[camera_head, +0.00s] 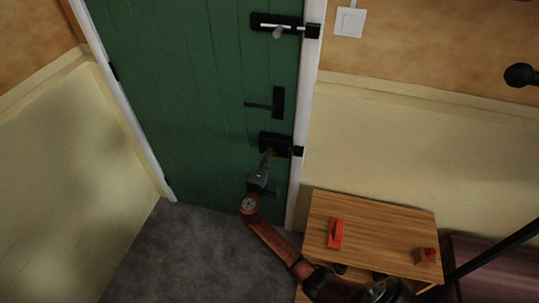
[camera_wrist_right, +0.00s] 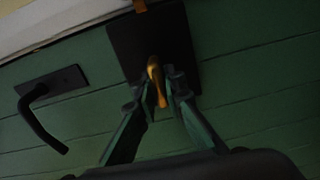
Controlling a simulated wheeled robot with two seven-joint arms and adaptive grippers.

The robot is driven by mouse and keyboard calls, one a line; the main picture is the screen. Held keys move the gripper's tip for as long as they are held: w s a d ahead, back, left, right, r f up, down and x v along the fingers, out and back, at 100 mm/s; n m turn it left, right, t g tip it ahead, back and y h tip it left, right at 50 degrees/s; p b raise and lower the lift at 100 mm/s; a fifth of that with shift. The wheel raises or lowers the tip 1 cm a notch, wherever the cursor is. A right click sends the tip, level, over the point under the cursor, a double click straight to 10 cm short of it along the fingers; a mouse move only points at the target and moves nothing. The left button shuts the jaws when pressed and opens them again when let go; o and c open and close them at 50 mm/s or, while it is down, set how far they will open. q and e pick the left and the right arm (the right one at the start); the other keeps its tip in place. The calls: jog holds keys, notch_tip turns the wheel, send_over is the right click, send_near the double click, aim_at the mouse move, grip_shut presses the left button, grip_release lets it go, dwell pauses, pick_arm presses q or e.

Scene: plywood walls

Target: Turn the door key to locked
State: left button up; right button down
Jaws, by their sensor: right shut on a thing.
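The door key (camera_wrist_right: 155,72) is brass coloured and sits in a black lock plate (camera_head: 273,141) low on the green door (camera_head: 195,90). The plate also shows in the right wrist view (camera_wrist_right: 180,35). My right gripper (camera_head: 267,158) reaches up to the lock plate from below. In the right wrist view its two fingers (camera_wrist_right: 166,92) are closed around the key's head, which shows between the fingertips. In the head view the gripper hides most of the key. My left gripper is not in view.
A black lever handle (camera_head: 266,105) is above the lock plate, and a bolt (camera_head: 285,27) is higher up. A wooden table (camera_head: 385,225) stands right of the door with a red object (camera_head: 336,233) and a small red-brown block (camera_head: 426,256). The grey floor (camera_head: 175,255) left of my arm is clear.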

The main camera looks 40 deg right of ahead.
jog(key=shift+n, duration=0.3)
jog(key=c, duration=2)
grip_release()
jog(key=v, duration=1.2)
